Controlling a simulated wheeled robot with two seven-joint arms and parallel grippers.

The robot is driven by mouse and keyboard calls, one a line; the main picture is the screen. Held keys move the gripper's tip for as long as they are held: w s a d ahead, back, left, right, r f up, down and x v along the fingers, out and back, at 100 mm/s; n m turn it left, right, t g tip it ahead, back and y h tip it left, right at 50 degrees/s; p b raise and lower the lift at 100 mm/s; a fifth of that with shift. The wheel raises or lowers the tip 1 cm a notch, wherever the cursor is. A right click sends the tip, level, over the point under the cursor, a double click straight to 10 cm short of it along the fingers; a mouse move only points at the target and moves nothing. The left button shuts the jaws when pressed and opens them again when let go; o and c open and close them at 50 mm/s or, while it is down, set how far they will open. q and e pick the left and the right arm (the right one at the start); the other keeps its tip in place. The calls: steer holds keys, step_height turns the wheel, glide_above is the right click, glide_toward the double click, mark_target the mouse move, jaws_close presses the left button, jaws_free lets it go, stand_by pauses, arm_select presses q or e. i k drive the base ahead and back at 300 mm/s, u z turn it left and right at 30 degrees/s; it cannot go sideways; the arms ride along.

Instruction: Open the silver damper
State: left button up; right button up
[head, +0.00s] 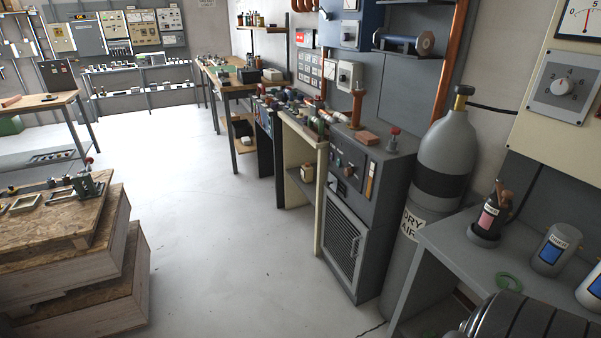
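I cannot pick out a silver damper with certainty in the head view. Neither of my grippers shows in this view. A grey cabinet (381,215) stands right of centre, with a knob, a switch and small labels on its upper front. A louvred grille (343,236) covers its lower front. A copper-coloured pipe fitting (357,108) and a red-knobbed valve (393,140) stand on its top.
A grey gas cylinder (446,150) stands beside the cabinet. A grey bench (455,262) at right holds bottles and canisters. Stacked wooden crates (75,275) stand at left. The pale floor (215,240) between is clear. A dark ribbed shape (530,318) fills the bottom right.

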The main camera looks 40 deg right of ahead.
mark_target(332, 182)
steer(key=z, duration=0.45)
steer(key=i, duration=2.3)
steer(key=z, duration=3.05)
